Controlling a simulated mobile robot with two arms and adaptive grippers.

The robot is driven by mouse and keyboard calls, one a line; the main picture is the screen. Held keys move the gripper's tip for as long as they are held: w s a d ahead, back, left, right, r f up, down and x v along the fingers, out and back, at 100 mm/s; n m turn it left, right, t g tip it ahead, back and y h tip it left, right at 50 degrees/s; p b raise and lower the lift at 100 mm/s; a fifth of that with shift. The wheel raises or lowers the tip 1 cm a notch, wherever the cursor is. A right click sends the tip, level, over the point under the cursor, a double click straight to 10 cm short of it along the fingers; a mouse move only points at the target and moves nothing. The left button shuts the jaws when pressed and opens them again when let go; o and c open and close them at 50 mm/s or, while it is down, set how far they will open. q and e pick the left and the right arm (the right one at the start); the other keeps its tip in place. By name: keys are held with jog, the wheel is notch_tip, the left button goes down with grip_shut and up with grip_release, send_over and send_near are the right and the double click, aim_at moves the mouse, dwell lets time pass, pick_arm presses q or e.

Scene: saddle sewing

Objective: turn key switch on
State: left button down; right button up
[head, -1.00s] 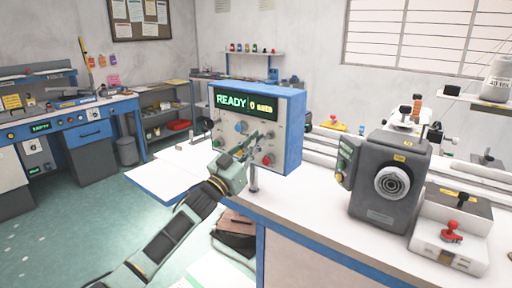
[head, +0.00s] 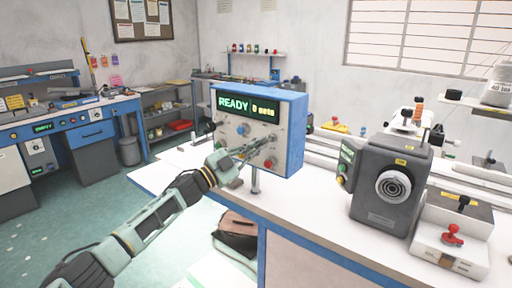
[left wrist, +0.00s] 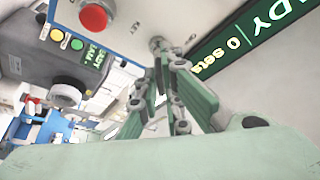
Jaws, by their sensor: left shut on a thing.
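The control box (head: 294,100) is blue with a pale front panel and stands on the white table. Its green display (head: 245,106) reads READY and 0 sets; the display also shows in the left wrist view (left wrist: 245,38). My left gripper (head: 266,143) is at the right part of the panel, above a red button (head: 270,163). In the left wrist view its fingers (left wrist: 160,58) are closed together at a small round metal key switch (left wrist: 157,43) on the panel. The fingers partly hide the switch, so its turned position cannot be told. My right gripper is out of view.
A dark grey machine (head: 385,185) with a round dial stands right of the box. A white unit with a red knob (head: 453,235) is at the far right. The white table (head: 310,205) is clear between box and machine.

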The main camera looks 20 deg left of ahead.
pick_arm(q)
jog(key=shift+r, duration=0.35)
jog(key=c, duration=2)
grip_release()
jog(key=shift+c, duration=0.2)
jog(key=shift+o, duration=0.6)
jog(key=shift+w+d+f, duration=0.1)
jog(key=shift+d+f, duration=0.1)
jog(key=shift+f, duration=0.05)
jog(key=v, duration=1.2)
jog(key=shift+w+a, duration=0.1)
